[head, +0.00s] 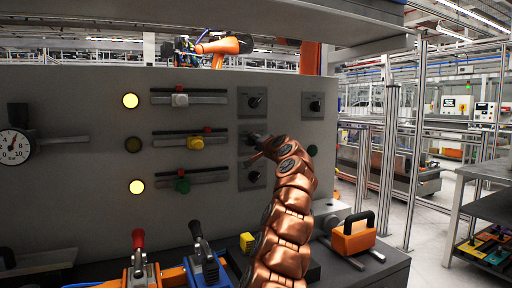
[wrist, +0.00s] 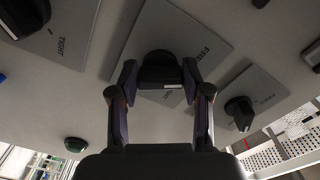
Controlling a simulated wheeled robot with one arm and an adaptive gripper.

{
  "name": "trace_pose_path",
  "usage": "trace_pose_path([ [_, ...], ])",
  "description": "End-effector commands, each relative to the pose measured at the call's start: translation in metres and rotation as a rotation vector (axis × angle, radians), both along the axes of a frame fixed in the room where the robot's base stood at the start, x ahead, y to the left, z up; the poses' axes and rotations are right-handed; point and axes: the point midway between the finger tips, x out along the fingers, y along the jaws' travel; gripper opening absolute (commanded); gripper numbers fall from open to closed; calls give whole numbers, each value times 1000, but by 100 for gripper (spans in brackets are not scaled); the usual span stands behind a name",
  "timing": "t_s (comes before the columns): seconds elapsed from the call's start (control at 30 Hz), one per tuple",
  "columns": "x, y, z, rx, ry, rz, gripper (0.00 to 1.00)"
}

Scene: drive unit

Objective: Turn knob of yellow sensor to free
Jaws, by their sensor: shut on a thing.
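The yellow sensor (head: 195,143) is a yellow block on the middle rail of the grey panel. In line with it to the right is a black knob (head: 250,139) on a square plate, mostly hidden by my gripper (head: 258,148). In the wrist view the black knob (wrist: 160,70) sits between the two fingers of my gripper (wrist: 160,82), which is shut on it. Its plate (wrist: 190,30) reads "FREE" along the right side; another label below the knob is partly covered. A white mark shows on the knob's lower edge, right of its middle.
More knobs sit above (head: 255,102), below (head: 254,176) and at upper right (head: 316,105) on the panel. The top lamp (head: 130,100) and bottom lamp (head: 136,187) are lit; the middle lamp (head: 133,145) is dark.

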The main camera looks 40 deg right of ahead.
Motion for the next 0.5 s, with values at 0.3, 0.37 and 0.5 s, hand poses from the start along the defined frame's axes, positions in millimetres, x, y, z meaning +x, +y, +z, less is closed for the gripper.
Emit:
trace_pose_path([
  [0.3,1,-1,-5,-161,61,2,13],
  [0.37,1,0,-4,-178,68,3,13],
  [0.5,1,0,-3,-205,76,3,13],
])
